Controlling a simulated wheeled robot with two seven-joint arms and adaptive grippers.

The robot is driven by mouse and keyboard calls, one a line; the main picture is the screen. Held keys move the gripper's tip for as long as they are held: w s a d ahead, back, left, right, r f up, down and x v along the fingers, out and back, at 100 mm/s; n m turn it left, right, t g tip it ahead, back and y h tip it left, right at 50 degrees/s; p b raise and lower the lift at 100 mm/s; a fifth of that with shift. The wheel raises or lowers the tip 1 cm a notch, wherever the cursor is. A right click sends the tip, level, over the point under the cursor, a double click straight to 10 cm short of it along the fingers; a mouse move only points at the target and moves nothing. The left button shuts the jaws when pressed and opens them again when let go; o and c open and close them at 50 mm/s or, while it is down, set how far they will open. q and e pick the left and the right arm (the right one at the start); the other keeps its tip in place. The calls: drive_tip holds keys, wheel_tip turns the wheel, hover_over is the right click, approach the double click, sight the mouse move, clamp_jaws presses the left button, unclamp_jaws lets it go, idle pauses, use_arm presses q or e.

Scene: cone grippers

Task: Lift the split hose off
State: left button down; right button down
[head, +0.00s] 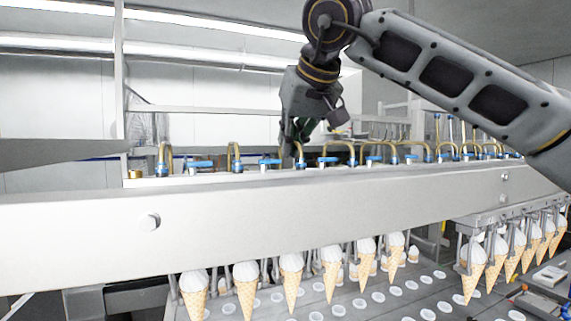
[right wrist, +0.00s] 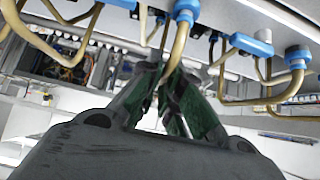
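Several tan hoses arch out of blue fittings along the top of the machine's long metal beam (head: 250,205). My right gripper (head: 297,135) is at one of them, the hose (head: 300,152) near the middle of the row. In the right wrist view this hose (right wrist: 179,45) runs from a blue fitting (right wrist: 186,9) down between my green-padded fingertips (right wrist: 168,80). The fingers close in on both sides of it and appear to touch it. I cannot make out a split in it. My left gripper is not in view.
Neighbouring hoses (head: 233,152) and blue fittings (head: 202,164) stand close on both sides of my right gripper. Below the beam hang several filled cones (head: 291,280) over a plate with holes (head: 400,300). The space above the row at left is free.

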drive_tip(key=shift+r+p, duration=1.05)
drive_tip(key=shift+r, duration=1.55)
idle(0.3)
